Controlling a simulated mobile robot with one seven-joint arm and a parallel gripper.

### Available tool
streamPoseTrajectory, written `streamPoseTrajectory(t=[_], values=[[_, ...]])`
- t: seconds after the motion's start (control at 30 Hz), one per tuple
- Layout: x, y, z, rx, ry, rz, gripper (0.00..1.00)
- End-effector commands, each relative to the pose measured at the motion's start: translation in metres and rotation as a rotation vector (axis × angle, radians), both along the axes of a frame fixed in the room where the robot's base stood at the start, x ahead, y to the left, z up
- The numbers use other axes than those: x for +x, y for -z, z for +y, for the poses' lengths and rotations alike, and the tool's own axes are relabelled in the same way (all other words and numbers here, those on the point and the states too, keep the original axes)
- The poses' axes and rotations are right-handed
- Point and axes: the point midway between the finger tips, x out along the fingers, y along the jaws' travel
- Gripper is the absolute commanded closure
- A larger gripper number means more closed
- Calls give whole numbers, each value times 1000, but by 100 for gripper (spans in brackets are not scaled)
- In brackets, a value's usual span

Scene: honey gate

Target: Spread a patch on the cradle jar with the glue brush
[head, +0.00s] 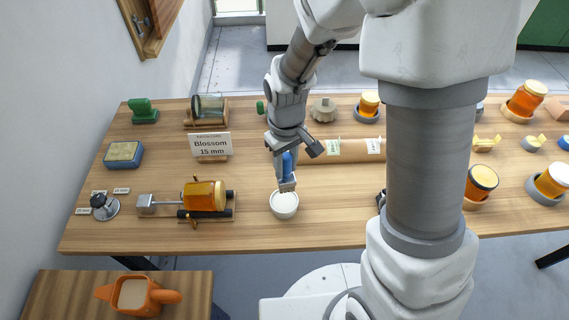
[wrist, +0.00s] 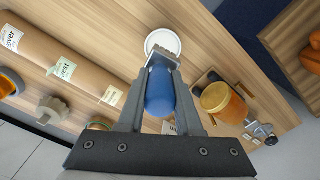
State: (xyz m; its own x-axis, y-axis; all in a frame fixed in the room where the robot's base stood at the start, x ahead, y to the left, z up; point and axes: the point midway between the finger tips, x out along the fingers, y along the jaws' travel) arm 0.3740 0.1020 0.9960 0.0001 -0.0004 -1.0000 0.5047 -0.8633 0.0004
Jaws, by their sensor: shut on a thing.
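My gripper (head: 287,160) is shut on the blue-handled glue brush (head: 287,171) and points down over the table. The brush also shows between the fingers in the wrist view (wrist: 160,93). Its bristle end is at a small white bowl (head: 284,205), which the wrist view shows just past the brush (wrist: 163,41). I cannot tell whether the bristles touch what is in the bowl. The cradle jar (head: 205,196), amber with a yellowish lid, lies on its side in a dark-ended cradle left of the bowl. It also shows right of the brush in the wrist view (wrist: 222,102).
A long brown roll (head: 345,151) with labels lies behind the bowl. A sign reading "Blossom 15 mm" (head: 210,145) stands behind the cradle. Several honey jars stand on the right. An orange pot (head: 134,294) is on a lower side table. Bare wood separates cradle and bowl.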

Motion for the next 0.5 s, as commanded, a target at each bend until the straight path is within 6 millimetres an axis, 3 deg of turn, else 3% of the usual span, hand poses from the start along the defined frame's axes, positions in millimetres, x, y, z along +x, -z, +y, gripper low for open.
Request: streamPoseTrajectory(t=[0.27, 0.5], values=[[-5, 10, 5, 0, -33, 0, 100], [-5, 35, 5, -1, -32, 1, 100]])
